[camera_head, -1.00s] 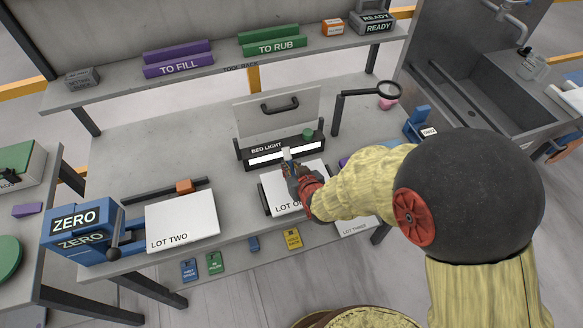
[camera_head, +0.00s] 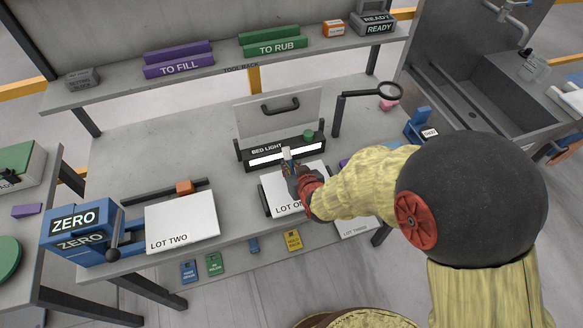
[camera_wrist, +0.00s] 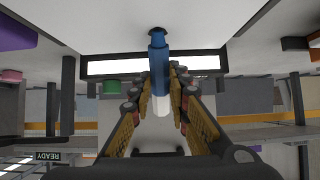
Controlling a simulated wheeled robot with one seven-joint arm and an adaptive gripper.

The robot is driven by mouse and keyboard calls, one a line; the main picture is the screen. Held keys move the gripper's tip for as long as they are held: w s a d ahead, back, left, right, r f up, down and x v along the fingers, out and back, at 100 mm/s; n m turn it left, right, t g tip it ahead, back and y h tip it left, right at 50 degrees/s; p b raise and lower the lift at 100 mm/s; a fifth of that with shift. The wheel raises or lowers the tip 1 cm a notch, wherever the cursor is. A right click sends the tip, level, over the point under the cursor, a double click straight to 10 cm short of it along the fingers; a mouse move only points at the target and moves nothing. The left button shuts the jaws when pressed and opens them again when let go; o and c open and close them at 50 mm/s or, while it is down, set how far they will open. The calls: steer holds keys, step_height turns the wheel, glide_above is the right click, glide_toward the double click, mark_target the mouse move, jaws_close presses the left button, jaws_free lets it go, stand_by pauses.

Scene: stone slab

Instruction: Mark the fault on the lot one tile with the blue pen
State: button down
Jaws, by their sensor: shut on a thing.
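The lot one tile (camera_head: 272,194) is a white slab lying on the bench, partly hidden by my arm. The gripper (camera_wrist: 159,92) is shut on the blue pen (camera_wrist: 158,62), which has a white end (camera_wrist: 161,104). The pen's white end also shows above the fingers in the head view (camera_head: 287,153). In the wrist view the pen's far end meets a dark round patch against the white tile (camera_wrist: 95,22). I cannot tell whether that patch is the pen's tip or a mark, nor whether they touch.
The bed light (camera_head: 262,151) stands just behind the tile, with a green item (camera_head: 308,134) on it. A magnifier (camera_head: 388,91) on a post is to the right. The lot two tile (camera_head: 184,219) and the blue ZERO block (camera_head: 76,232) are to the left.

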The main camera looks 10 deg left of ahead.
mark_target(289, 161)
steer(key=shift+w+a+b, duration=0.4)
steer(key=shift+w+b, duration=0.25)
steer(key=shift+w+a+b, duration=0.35)
steer(key=shift+w+b, duration=0.3)
stand_by(2.3)
stand_by(0.3)
steer(key=shift+r+p, duration=1.9)
steer(key=shift+r, duration=1.65)
steer(key=shift+f, duration=0.1)
